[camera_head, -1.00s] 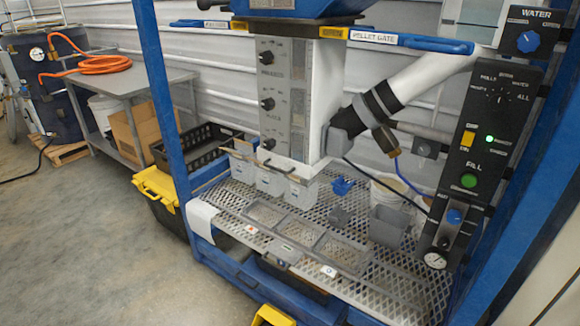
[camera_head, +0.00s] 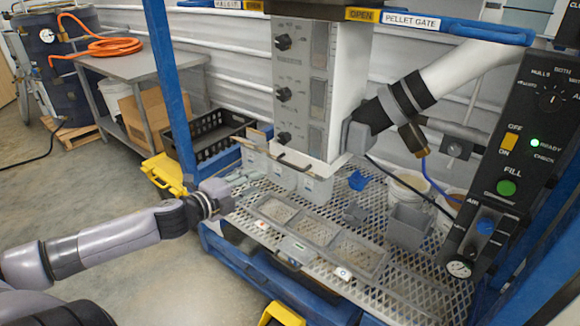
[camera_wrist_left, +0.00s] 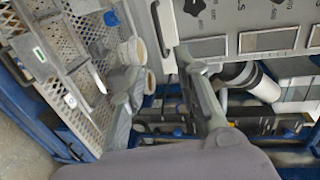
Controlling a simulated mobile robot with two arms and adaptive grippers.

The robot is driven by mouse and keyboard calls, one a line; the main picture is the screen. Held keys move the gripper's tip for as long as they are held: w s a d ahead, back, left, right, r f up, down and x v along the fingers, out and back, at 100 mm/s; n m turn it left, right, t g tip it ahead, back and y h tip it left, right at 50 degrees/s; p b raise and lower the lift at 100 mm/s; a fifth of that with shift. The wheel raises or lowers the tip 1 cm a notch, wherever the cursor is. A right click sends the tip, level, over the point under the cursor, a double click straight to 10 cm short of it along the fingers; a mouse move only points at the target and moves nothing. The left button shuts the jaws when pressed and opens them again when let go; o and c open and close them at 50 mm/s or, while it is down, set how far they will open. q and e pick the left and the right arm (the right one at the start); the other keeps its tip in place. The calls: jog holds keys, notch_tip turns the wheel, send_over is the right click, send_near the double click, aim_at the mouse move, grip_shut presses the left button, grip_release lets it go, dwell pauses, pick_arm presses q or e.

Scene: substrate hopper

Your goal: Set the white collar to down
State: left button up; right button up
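The white hopper body (camera_head: 345,90) stands over the mesh shelf, with a white lower edge (camera_head: 335,166) that flares out. I cannot tell for sure which white part is the collar; this edge may be it. A dark bar handle (camera_head: 293,166) sticks out at the front of this edge. My left gripper (camera_head: 250,180) is at the left end of the shelf, left of and below the handle and apart from it. In the left wrist view its two fingers (camera_wrist_left: 165,90) are spread, with nothing held between them.
Pale bins (camera_head: 315,188) hang under the hopper. A grey three-part tray (camera_head: 318,232), a grey cup (camera_head: 408,228) and white buckets (camera_head: 408,185) are on the mesh shelf (camera_head: 400,290). A blue post (camera_head: 168,80) stands behind my left arm. The control panel (camera_head: 515,150) is at right.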

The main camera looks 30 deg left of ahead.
pick_arm(q)
send_near(289, 166)
jog(key=shift+r+x, duration=0.25)
jog(key=shift+x, duration=0.95)
jog(key=shift+f+p+x, duration=0.1)
jog(key=shift+p+x, duration=0.25)
jog(key=shift+x, duration=1.75)
jog(key=shift+f+p+x, duration=0.15)
jog(key=shift+p+x, duration=0.15)
jog(key=shift+x, duration=1.75)
jog(key=shift+s, duration=0.1)
jog(key=shift+c, duration=0.5)
grip_shut()
jog(key=shift+f, duration=0.1)
